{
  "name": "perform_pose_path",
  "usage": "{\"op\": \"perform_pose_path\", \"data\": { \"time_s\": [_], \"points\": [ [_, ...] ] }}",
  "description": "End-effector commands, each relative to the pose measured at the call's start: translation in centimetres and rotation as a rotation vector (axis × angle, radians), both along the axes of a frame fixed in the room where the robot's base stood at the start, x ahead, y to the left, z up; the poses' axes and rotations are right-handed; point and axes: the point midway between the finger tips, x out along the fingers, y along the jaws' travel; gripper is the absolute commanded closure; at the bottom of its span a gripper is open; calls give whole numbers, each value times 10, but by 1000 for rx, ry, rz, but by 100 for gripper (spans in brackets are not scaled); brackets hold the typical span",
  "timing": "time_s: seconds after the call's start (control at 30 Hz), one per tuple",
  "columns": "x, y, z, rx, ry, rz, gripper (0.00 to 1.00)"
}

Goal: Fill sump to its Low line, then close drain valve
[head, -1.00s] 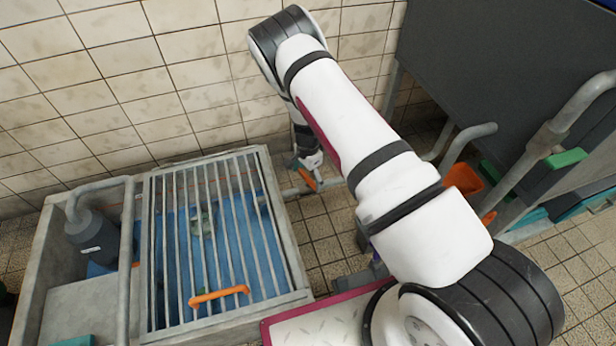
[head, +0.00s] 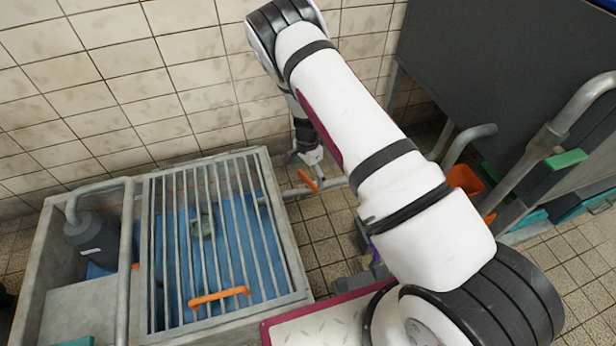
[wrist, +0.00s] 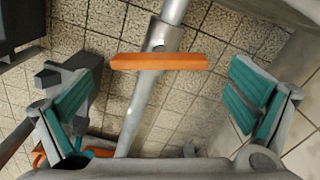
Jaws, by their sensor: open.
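The sump (head: 290,262) is a concrete basin at the left of the head view, under a barred grate with an orange handle (head: 219,296). Its inside looks blue through the bars; I cannot make out the water level or a Low line. An orange valve lever (head: 308,181) sits on a grey pipe right of the sump, presumably the drain valve. In the wrist view the lever (wrist: 160,62) lies crosswise over the pipe. My gripper (wrist: 165,100) is open and empty, its teal-padded fingers spread either side of the pipe, apart from the lever. In the head view my gripper (head: 308,156) is just above the lever.
A dark grey pump (head: 93,240) stands in the basin's left part. A tiled wall (head: 120,90) closes the back. A dark panel (head: 500,70) and pipes (head: 540,150) with a green handle (head: 566,159) stand at the right. An orange container (head: 465,179) is beside my arm.

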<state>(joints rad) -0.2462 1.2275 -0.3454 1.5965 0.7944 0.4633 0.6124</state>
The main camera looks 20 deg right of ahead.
Motion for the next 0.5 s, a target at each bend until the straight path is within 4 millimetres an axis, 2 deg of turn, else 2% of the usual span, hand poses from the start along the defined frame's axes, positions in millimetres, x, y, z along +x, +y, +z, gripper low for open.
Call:
{"op": "perform_pose_path", "data": {
  "time_s": [0.1,0.3,0.5],
  "points": [
    [1,1,27,1,-3,1,0],
    [0,1,65,1,-2,1,0],
    [0,0,88,0,0,1,0]
  ]
}}
